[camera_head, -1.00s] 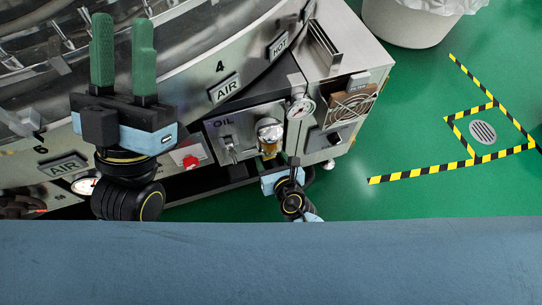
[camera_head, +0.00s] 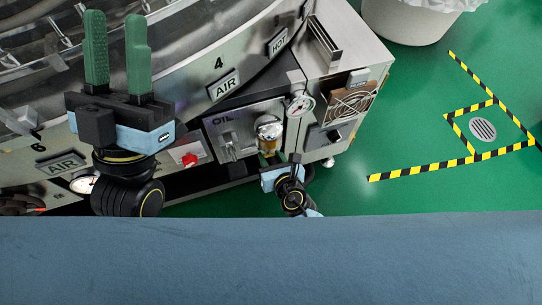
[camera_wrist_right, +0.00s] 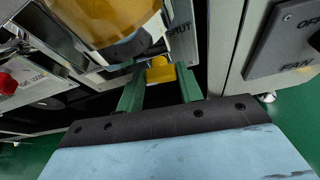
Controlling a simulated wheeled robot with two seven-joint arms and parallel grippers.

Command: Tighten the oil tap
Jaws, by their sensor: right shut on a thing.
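The oil tap (camera_wrist_right: 160,72) is a yellow piece below the amber oil bowl (camera_wrist_right: 110,25) in the right wrist view. The green fingers of my right gripper (camera_wrist_right: 160,92) are shut on it from both sides. In the head view the amber and silver oil bowl (camera_head: 268,138) hangs on the front of the panel marked OIL (camera_head: 223,122). My right gripper is just below it there, with its fingers and the tap mostly hidden. My left gripper (camera_head: 117,50) is open and empty, its two green fingers pointing up in front of the washer.
The round steel washer (camera_head: 190,60) fills the upper left. A fan grille (camera_head: 352,101) is to the right. A white bin (camera_head: 412,22) and striped floor tape (camera_head: 420,171) stand apart on open green floor.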

